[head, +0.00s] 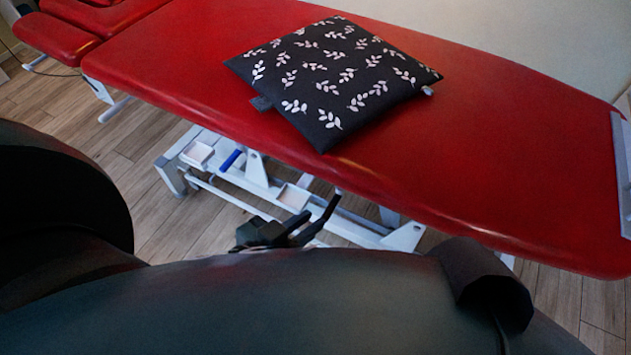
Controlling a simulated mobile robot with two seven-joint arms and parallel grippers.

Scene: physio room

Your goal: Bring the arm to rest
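My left gripper (322,206) shows small and dark below the near edge of the red treatment table (480,150), in front of the table's white frame. Its fingers point up and to the right. No object shows in it, and its finger gap is too small and dark to judge. Dark parts of my own body fill the bottom and left of the head view and hide much of the arm. My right gripper is not in view.
A black cushion with white leaf sprigs (335,78) lies on the table top, apart from my gripper. The white metal underframe (405,236) stands close behind the gripper. Wooden floor (115,143) shows at left and lower right.

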